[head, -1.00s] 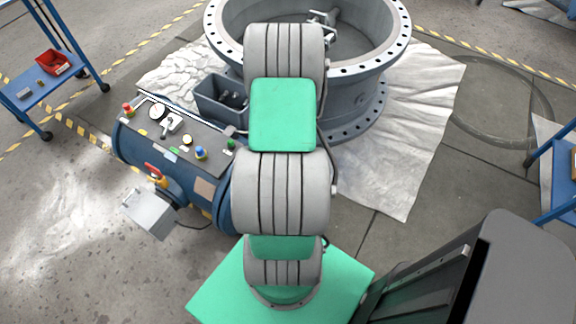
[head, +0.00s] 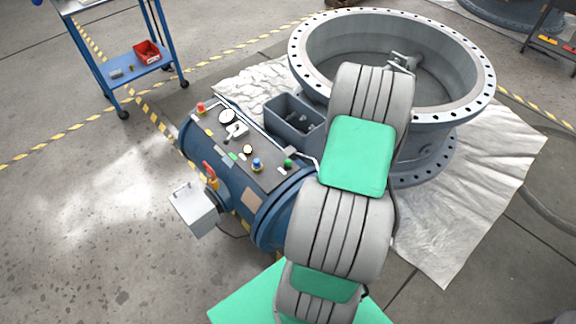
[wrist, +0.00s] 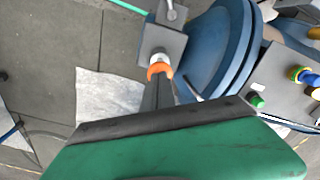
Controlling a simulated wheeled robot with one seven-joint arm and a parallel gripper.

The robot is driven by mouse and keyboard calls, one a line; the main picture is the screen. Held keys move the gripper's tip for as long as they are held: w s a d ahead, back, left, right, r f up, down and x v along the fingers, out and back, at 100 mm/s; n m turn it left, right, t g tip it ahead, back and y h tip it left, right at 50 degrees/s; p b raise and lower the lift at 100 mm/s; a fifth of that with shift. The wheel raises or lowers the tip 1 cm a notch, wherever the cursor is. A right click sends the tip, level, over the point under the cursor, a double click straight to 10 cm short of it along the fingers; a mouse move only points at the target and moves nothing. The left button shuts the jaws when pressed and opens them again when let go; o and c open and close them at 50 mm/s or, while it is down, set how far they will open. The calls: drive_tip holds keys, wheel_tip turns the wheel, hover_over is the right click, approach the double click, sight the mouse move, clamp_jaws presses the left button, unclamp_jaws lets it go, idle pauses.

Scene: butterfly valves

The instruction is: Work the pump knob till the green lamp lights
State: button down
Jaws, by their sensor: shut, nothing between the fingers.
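The blue cylindrical pump unit (head: 262,212) carries a dark sloped panel (head: 222,146). On it are a blue knob (head: 257,164), a green dome (head: 288,163), a red button (head: 201,107) and a round gauge (head: 226,117). I cannot tell which control is the pump knob. The green dome looks dark, not glowing. In the wrist view, the blue knob (wrist: 309,78) and green dome (wrist: 257,101) are at the right edge. My gripper (wrist: 159,82) is shut and empty, left of the panel in that view. My arm hides it in the head view.
A grey box (head: 194,208) and red handle (head: 209,170) stick out from the unit's front. A grey bin (head: 292,117) and large flanged ring (head: 470,85) stand behind. A blue cart (head: 135,72) is at upper left. Floor left of the unit is clear.

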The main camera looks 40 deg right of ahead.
drive_tip(key=shift+f+b, duration=1.65)
drive_tip(key=shift+f, duration=0.65)
drive_tip(key=shift+r, duration=0.15)
drive_tip(key=shift+r+p, duration=1.4)
drive_tip(key=shift+r, duration=0.25)
drive_tip(key=shift+f+b, duration=1.3)
drive_tip(key=shift+f, duration=0.3)
drive_tip(key=shift+r+p, duration=1.25)
drive_tip(key=shift+r, duration=0.35)
